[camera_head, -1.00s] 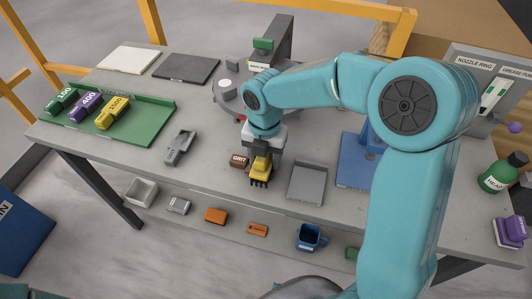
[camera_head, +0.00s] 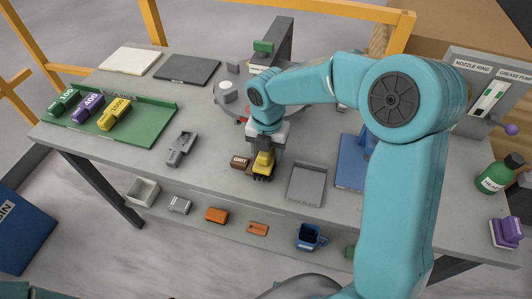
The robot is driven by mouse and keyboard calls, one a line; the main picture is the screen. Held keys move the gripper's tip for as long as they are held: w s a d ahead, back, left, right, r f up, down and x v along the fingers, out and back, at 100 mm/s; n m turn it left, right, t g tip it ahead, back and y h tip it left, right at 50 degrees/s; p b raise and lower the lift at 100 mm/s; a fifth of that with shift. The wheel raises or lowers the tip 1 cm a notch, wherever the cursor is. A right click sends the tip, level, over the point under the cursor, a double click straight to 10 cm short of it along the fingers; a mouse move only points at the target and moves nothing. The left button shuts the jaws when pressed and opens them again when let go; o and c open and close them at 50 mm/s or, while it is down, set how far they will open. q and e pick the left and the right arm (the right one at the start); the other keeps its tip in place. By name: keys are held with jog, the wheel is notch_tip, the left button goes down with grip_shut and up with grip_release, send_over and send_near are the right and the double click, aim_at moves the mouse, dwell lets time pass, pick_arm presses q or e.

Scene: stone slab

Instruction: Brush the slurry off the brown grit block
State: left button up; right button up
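The brown grit block (camera_head: 239,163), with a white label, lies on the grey stone slab just left of the brush. My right gripper (camera_head: 266,150) points down and is shut on the yellow-handled brush (camera_head: 263,162). Dark bristles show at the brush's lower end, close beside the block's right side; I cannot tell whether they touch it. Slurry on the block is too small to make out. My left gripper is not in view.
A grey tray (camera_head: 307,184) lies right of the brush and a grey metal holder (camera_head: 181,149) lies to the left. A green tray (camera_head: 150,131) holds labelled blocks. A round turntable (camera_head: 297,112) stands behind the gripper. Bare slab lies between the holder and the block.

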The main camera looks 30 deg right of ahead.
aim_at(264, 162)
jog(key=shift+s+a, duration=1)
jog(key=shift+a, duration=0.15)
jog(key=shift+w+d+p, duration=0.6)
jog(key=shift+w+d, duration=0.35)
jog(key=shift+d, duration=0.2)
jog(key=shift+s+a+r, duration=0.1)
jog(key=shift+s+a, duration=0.4)
jog(key=shift+a, duration=0.15)
jog(key=shift+s+a+b, duration=0.3)
jog(key=shift+s+a, duration=0.15)
jog(key=shift+a, duration=0.1)
jog(key=shift+w+d+p, duration=0.35)
jog(key=shift+w+d, duration=0.1)
jog(key=shift+d, duration=0.15)
jog(key=shift+w+d+p, duration=0.4)
jog(key=shift+d, duration=0.05)
jog(key=shift+w+d, duration=0.15)
